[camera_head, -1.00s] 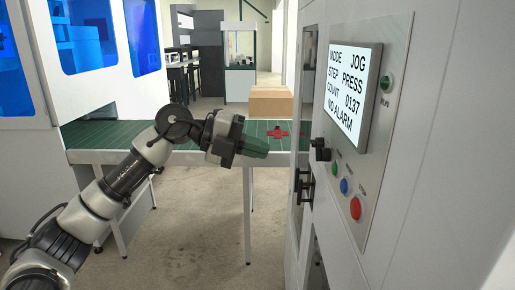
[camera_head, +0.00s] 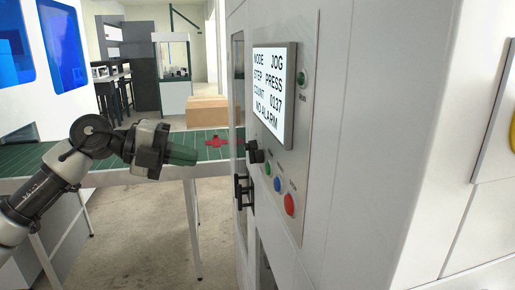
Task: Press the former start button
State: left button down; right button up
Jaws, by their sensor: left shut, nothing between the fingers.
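The control panel (camera_head: 308,130) is on the former's white side wall, right of centre. Its lower row has a green button (camera_head: 267,167), a blue button (camera_head: 277,184) and a red button (camera_head: 289,204); their small labels are too blurred to read. Another green button or lamp (camera_head: 302,79) sits beside the screen (camera_head: 272,92), which reads MODE JOG, STEP PRESS, COUNT 0137, NO ALARM. My left gripper (camera_head: 184,154) is shut and empty, left of the panel and apart from it, pointing right. My right gripper is not in view.
A black knob (camera_head: 255,151) and a black door handle (camera_head: 240,192) stick out left of the buttons. Behind my left gripper, a green conveyor (camera_head: 110,172) carries a red cross-shaped part (camera_head: 216,142) and a cardboard box (camera_head: 207,110). A yellow item (camera_head: 513,130) shows at the right edge.

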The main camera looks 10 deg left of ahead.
aim_at(266, 166)
pick_arm(q)
jog(key=shift+a, duration=0.2)
jog(key=p+x, duration=0.2)
jog(key=x, duration=0.2)
jog(key=p+x, duration=0.1)
jog(key=x, duration=0.3)
jog(key=r+p+x, duration=0.1)
jog(key=p+x, duration=0.1)
jog(key=x, duration=0.3)
jog(key=shift+d+r+p, duration=0.1)
jog(key=shift+p, duration=0.25)
jog(key=shift+w+d, duration=0.25)
jog(key=shift+d, duration=0.2)
